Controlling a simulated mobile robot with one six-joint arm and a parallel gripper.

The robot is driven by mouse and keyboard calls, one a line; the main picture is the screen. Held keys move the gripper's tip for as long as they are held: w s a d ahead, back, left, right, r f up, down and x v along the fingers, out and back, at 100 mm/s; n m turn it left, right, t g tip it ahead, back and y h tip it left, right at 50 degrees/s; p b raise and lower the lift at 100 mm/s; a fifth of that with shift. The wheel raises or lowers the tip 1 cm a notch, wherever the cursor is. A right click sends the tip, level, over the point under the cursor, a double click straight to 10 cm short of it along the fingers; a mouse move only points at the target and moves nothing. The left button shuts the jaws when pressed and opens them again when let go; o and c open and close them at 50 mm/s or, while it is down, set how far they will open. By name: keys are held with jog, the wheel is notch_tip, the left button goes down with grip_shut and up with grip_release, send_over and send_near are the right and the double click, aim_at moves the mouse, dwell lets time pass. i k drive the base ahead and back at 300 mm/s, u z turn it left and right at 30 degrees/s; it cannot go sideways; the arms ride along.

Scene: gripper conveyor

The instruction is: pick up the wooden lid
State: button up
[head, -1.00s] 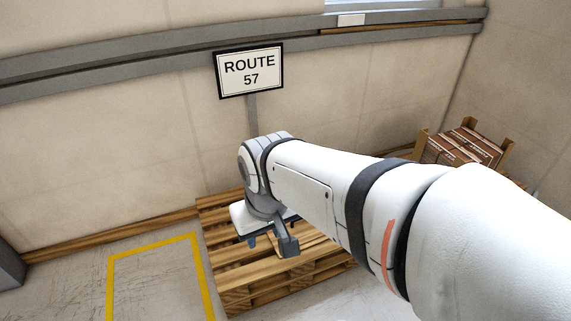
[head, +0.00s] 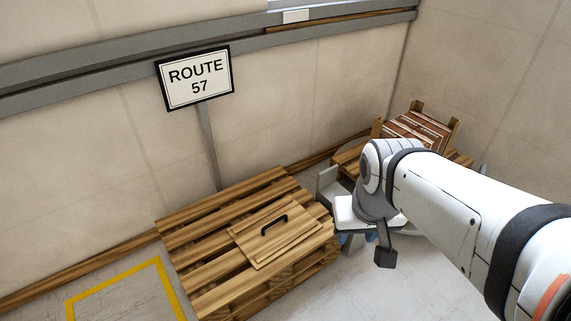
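The wooden lid (head: 270,242) is a flat light-wood square board with a black handle (head: 274,224) on top. It lies flat on the slatted wooden pallet (head: 192,238), near the pallet's right side. My gripper (head: 384,256) is to the right of the lid and apart from it, past the pallet's right edge. One dark grey finger shows hanging down; the rest is hidden by the gripper body and arm, so I cannot tell how wide the fingers are apart.
A "ROUTE 57" sign (head: 195,78) on a post stands behind the pallet by the wall. A second pallet (head: 351,158) with a crate of brown boxes (head: 418,130) is at the back right. A yellow floor outline (head: 112,285) lies to the left.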

aim_at(266, 234)
jog(key=i, duration=1)
jog(key=z, duration=0.05)
